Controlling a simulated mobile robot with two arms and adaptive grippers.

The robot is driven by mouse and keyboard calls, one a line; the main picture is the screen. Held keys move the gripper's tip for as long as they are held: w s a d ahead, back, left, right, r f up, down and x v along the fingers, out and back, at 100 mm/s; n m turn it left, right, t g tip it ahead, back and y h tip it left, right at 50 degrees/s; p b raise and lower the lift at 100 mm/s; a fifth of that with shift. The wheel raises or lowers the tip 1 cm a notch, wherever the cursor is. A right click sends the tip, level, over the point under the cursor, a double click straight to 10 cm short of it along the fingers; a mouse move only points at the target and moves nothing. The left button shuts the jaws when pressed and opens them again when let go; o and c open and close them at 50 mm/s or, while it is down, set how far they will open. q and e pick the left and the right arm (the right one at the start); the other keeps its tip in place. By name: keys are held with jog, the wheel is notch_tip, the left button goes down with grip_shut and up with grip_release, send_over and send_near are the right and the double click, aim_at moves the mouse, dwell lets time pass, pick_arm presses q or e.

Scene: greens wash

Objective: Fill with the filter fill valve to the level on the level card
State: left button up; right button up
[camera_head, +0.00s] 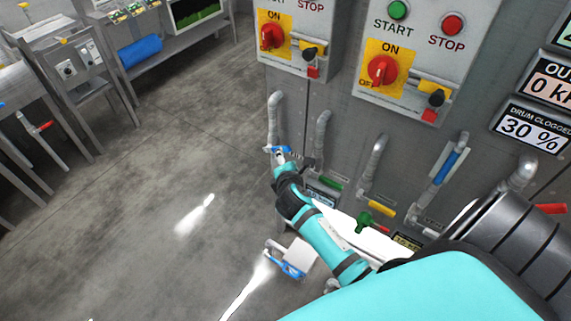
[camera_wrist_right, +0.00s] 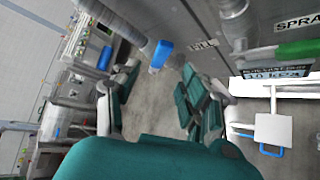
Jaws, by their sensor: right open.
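The fill valve's blue handle (camera_wrist_right: 160,55) shows in the right wrist view on a grey pipe, near a label (camera_wrist_right: 203,44) that seems to read FILL. In the head view the blue handle (camera_head: 270,149) is at the tip of my right gripper (camera_head: 287,158). My right gripper (camera_wrist_right: 160,75) is open; in the wrist view the handle appears in the gap between its fingers, near the tips. I cannot tell whether they touch it. I cannot make out a level card. My left gripper is not in view.
A green handle (camera_wrist_right: 297,50) sits beside a SPRA label. A yellow handle (camera_head: 388,210) and another blue handle (camera_head: 446,166) are farther right. Switch boxes (camera_head: 413,62) hang above. A white box with blue edges (camera_head: 290,258) is below my arm.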

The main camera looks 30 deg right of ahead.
jog(key=shift+v, duration=1.45)
jog(key=shift+f, duration=0.1)
jog(key=s+a+f+m+g+y, duration=0.2)
jog(key=s+f, duration=0.3)
jog(key=f, duration=0.5)
jog(key=s+a+f+m+g+y+b, duration=0.1)
jog(key=s+a+f+m+g, duration=0.3)
jog(key=f, duration=0.6)
jog(key=s+a+f+t+y, duration=0.1)
jog(key=s+f+y, duration=0.1)
jog(key=s+f, duration=0.6)
jog(key=s+f+m+g, duration=0.2)
jog(key=s+f, duration=0.3)
jog(key=s, duration=0.4)
jog(key=s+a+f+m+g, duration=0.1)
jog(key=s+f+m, duration=0.3)
jog(key=s, duration=0.5)
jog(key=s+a+f+m+g+y, duration=0.1)
jog(key=s+f+m+g, duration=0.1)
jog(key=s+f, duration=0.5)
jog(key=shift+s+f+m+g+b, duration=0.3)
jog(key=shift+s+f+m+b, duration=0.25)
jog(key=shift+s, duration=0.7)
jog(key=shift+r, duration=0.15)
